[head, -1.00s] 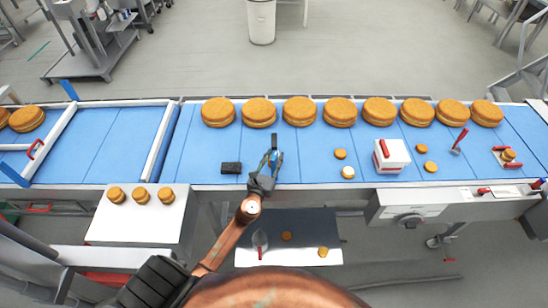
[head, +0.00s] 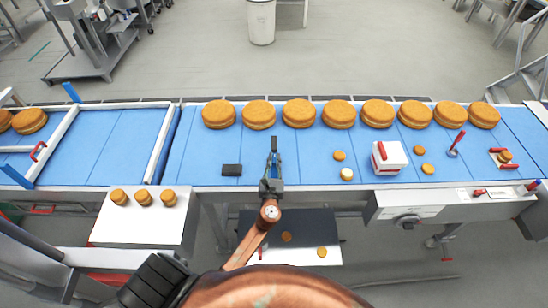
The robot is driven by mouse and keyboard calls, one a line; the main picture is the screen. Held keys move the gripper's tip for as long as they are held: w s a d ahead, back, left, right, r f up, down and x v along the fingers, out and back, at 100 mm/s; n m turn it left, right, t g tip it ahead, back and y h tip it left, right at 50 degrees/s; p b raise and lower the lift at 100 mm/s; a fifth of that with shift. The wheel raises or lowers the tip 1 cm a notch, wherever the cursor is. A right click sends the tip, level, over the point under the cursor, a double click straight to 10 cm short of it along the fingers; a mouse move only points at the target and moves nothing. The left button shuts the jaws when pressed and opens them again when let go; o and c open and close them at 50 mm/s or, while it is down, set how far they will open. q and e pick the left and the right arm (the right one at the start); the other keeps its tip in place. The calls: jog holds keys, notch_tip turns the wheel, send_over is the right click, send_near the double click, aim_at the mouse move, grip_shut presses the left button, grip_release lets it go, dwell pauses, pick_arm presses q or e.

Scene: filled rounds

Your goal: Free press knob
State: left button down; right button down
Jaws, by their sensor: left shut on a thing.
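My left gripper (head: 274,158) reaches in over the front of the blue belt, pointing away from me. Its fingers are close together, shut on a small dark upright-looking piece (head: 274,142) that sticks out past the fingertips. The fingers hide the piece's lower part, and I cannot tell whether it is the press knob. A white box with a red handle (head: 394,161) stands on the belt to the right. A round dark knob (head: 407,221) shows on the grey front panel below the belt. My right gripper is not in view.
Several large filled rounds (head: 339,114) line the belt's far edge. A dark block (head: 231,170) lies left of my gripper. Small rounds (head: 339,156) lie to the right, near a red-handled tool (head: 457,142). A white stand (head: 140,224) holds three small rounds. The belt between my gripper and block is clear.

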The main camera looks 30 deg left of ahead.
pick_arm(q)
jog(key=shift+n+g+y, duration=0.5)
jog(key=shift+n+y, duration=0.1)
jog(key=shift+y, duration=0.3)
jog(key=c, duration=2.1)
grip_release()
jog(key=shift+o, duration=1.1)
jog(key=shift+d, duration=0.1)
jog(key=v, duration=1.2)
